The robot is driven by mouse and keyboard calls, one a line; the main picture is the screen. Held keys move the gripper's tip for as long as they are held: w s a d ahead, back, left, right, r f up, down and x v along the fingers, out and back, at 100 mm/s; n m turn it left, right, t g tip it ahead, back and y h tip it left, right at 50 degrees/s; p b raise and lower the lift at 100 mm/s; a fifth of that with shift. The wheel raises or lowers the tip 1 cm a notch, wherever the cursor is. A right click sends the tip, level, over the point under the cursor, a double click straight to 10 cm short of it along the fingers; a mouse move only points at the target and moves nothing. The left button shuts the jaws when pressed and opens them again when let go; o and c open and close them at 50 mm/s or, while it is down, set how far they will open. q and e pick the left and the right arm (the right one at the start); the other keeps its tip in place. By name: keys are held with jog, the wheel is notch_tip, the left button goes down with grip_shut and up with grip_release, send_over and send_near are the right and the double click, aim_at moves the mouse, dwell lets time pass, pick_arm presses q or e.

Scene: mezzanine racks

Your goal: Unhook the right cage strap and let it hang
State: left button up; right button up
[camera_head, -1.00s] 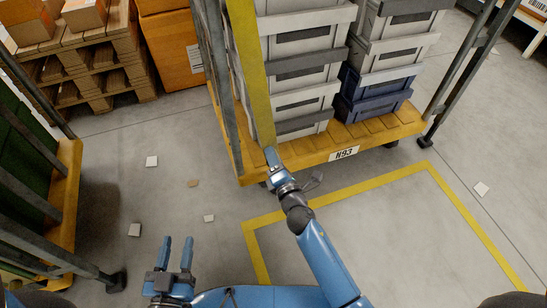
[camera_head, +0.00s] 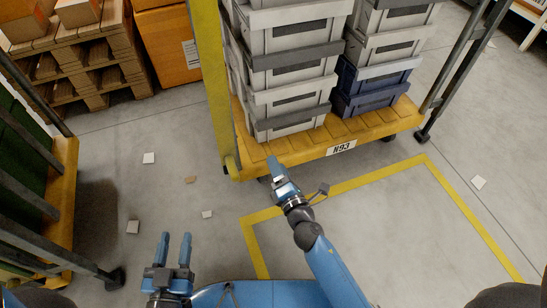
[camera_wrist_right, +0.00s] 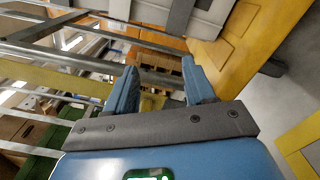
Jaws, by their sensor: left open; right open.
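The yellow strap (camera_head: 217,90) hangs down along the left front side of the cage trolley (camera_head: 385,130), its lower end by the yellow deck's left front corner. No hook is clear to see. The strap lies clear of the stacked crates. My right gripper (camera_head: 273,160) is open and empty, just in front of the deck edge and to the right of the strap's lower end. Its two blue fingers stand apart in the right wrist view (camera_wrist_right: 160,68), where a yellow band, likely the strap, runs at the left. My left gripper (camera_head: 176,241) is open and empty, low over the floor.
Grey crates (camera_head: 290,70) and blue crates (camera_head: 372,88) stand stacked on the deck. Another trolley (camera_head: 62,200) stands at far left, and wooden pallets (camera_head: 85,60) at back left. Paper scraps lie on the floor. The yellow-lined floor area is clear.

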jog(key=shift+b+v, duration=0.35)
jog(key=shift+v, duration=2.15)
jog(key=s+d+r+m+t+h+p, duration=0.1)
jog(key=s+d+r+m+h+p, duration=0.2)
jog(key=s+d+r+m+p, duration=0.8)
jog(key=s+d+r+m+h+p, duration=0.25)
jog(key=s+d+r+m, duration=0.4)
jog(key=m, duration=0.95)
notch_tip(320, 180, up, 37)
jog(key=s+p, duration=0.1)
jog(key=p, duration=3.6)
jog(key=shift+d+h+p, duration=0.35)
